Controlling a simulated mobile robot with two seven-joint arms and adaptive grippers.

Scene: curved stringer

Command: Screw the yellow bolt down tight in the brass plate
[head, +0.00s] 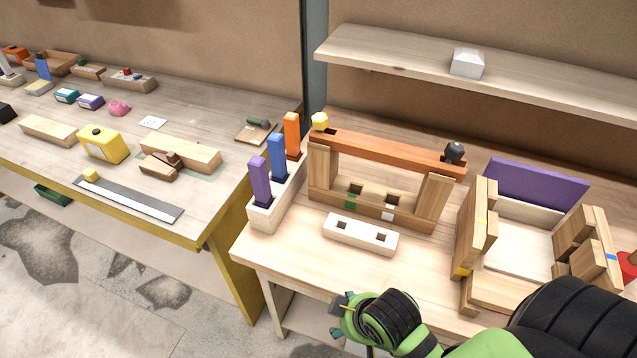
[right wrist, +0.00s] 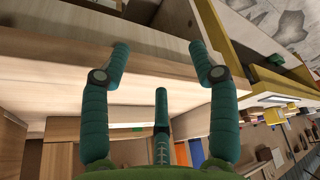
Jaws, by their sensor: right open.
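A yellow faceted bolt head (head: 320,121) stands at the left end of a long orange-brown bar (head: 385,153), which I take to be the brass plate. The bolt's shank is partly hidden, and I cannot tell how deep it sits. The bar rests across two wooden posts on the right bench. My right gripper (head: 345,314) is low at the bench's front edge, well apart from the bolt. In the right wrist view, its teal fingers (right wrist: 158,58) are spread and empty. My left gripper is out of view.
A dark knob (head: 454,151) stands at the bar's right end. A rack (head: 265,217) with purple, blue and orange blocks stands left of the frame; a pale two-hole block (head: 360,235) lies in front. A wooden assembly (head: 477,225) stands right. A shelf (head: 570,85) hangs behind.

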